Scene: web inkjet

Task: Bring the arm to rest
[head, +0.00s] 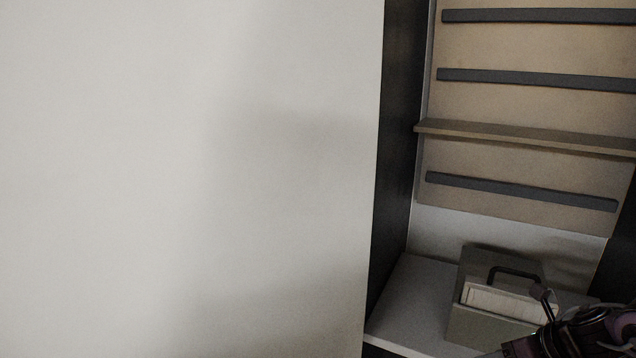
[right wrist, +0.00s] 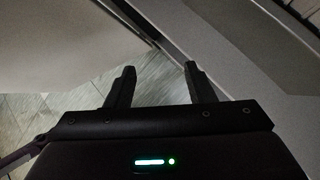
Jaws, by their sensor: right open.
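My right arm (head: 572,336) comes in at the lower right corner of the head view, in front of the shelf recess. In the right wrist view my right gripper (right wrist: 157,86) has its two dark fingers spread apart with nothing between them. Below the fingers are a pale patterned floor and a light edge. My left gripper is in neither view.
A grey-green box (head: 490,327) with a dark handle and pale contents stands on the white bottom surface (head: 425,300) of the recess, partly behind my arm. A shelf board (head: 525,138) and dark rails are above. A large pale wall (head: 180,180) fills the left.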

